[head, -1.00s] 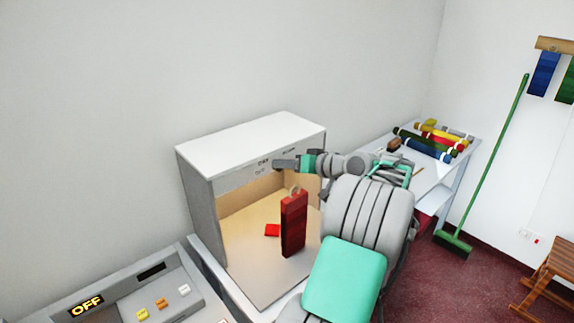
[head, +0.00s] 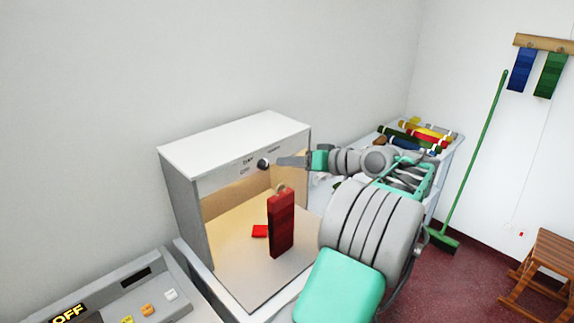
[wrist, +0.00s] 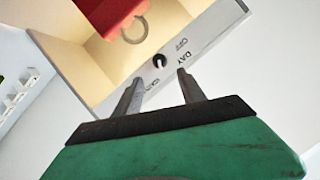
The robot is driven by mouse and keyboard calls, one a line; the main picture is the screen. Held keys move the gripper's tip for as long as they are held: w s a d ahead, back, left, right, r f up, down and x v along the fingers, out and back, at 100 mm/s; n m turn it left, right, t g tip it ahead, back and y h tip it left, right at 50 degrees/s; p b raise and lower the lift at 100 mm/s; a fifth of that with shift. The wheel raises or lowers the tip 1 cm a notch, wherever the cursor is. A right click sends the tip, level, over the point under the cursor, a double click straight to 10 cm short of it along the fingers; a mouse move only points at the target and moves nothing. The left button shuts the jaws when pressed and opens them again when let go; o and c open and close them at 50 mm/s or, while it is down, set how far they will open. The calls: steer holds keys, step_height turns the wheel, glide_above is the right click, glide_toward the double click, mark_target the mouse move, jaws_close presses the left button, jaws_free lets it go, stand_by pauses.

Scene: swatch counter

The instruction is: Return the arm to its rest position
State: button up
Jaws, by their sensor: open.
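My gripper (head: 280,162) is open and empty, in front of the upper front panel of the light booth (head: 235,146). Its two fingers (wrist: 158,77) point at the booth's dark round knob (head: 263,163). In the wrist view the knob (wrist: 158,61) lies just beyond the fingertips, between their lines and apart from them. The labels OFF and DAY, and a third one hard to read, stand around the knob. My arm reaches in from the lower right and hides part of the counter.
A tall red swatch (head: 281,224) with a ring and a small red piece (head: 260,231) stand in the booth. A console (head: 125,300) reading OFF is lower left. Coloured rolls (head: 420,137) lie on the back counter.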

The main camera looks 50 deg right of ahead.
steer(key=s+d+f+m+g+h, duration=0.1)
steer(key=s+d+f+m+g, duration=0.15)
steer(key=f, duration=0.45)
steer(key=s+d+f+m+g+h, duration=0.1)
steer(key=s+f+g, duration=0.1)
steer(key=s+f, duration=0.35)
steer(key=s+a+f+m+g+y, duration=0.1)
steer(key=s+a+f+m+g, duration=0.1)
steer(key=s+a+f+g, duration=0.3)
steer(key=s+a+f+m+g, duration=0.1)
steer(key=s+a+f, duration=0.15)
steer(key=f, duration=0.35)
steer(key=a+r+n+g, duration=0.2)
steer(key=a+g, duration=0.1)
steer(key=a, duration=1.3)
steer(key=w+a+r+n+t, duration=0.1)
steer(key=w+a+r+n, duration=0.2)
steer(key=a, duration=0.4)
steer(key=w+a+r+n+t, duration=0.1)
steer(key=w+a+r+n, duration=0.2)
steer(key=a, duration=0.5)
steer(key=w+a+r+n+t, duration=0.1)
steer(key=w+a+r+n, duration=0.2)
steer(key=a, duration=0.4)
steer(key=shift+w+a+t, duration=0.3)
steer(key=shift+w+t, duration=0.05)
steer(key=shift+w, duration=0.5)
